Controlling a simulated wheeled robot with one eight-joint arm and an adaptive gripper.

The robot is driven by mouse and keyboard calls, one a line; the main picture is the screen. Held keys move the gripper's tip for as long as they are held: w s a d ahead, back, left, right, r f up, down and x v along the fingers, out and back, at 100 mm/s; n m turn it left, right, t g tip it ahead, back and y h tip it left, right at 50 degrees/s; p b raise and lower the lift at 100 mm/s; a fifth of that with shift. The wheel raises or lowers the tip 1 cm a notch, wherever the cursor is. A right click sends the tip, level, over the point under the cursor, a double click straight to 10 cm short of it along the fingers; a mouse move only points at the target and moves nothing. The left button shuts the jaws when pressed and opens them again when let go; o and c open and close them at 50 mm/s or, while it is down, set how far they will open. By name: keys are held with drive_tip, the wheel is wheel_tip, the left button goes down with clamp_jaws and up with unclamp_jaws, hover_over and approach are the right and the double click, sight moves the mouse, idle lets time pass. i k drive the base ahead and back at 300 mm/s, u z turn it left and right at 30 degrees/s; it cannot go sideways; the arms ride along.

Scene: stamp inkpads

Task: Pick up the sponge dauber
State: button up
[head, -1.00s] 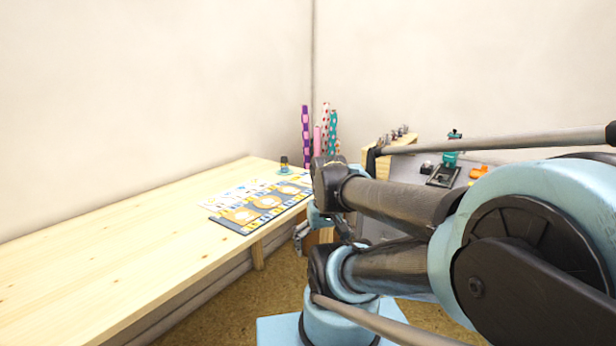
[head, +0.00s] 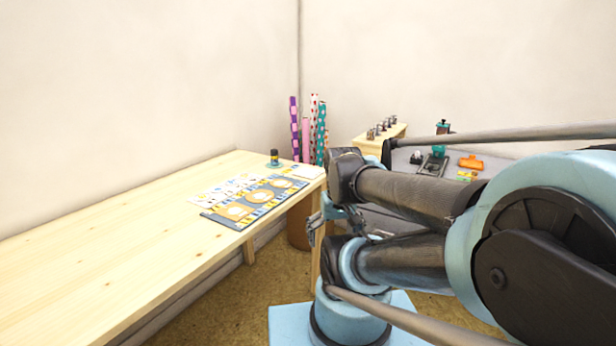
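Which thing is the sponge dauber is not certain at this size. A small upright piece with a dark top, a yellowish band and a teal base (head: 274,158) stands at the far end of the wooden table. Several small grey-topped pieces (head: 380,129) stand in a row on a pale wooden block at the back. My gripper (head: 314,230) hangs low beside the wooden table's right end, apart from all of these. It is small and partly covered by my arm, so its opening and anything in it cannot be made out.
The wooden table (head: 110,240) is mostly bare, with patterned sheets (head: 257,201) near its far right end. Patterned rolls (head: 313,125) stand in the corner. A grey table (head: 405,157) behind my arm holds a teal stamp-like piece (head: 440,148) and an orange piece (head: 470,163).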

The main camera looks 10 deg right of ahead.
sight(275, 162)
drive_tip(key=z, duration=0.3)
drive_tip(key=i, duration=0.95)
drive_tip(key=u, duration=0.25)
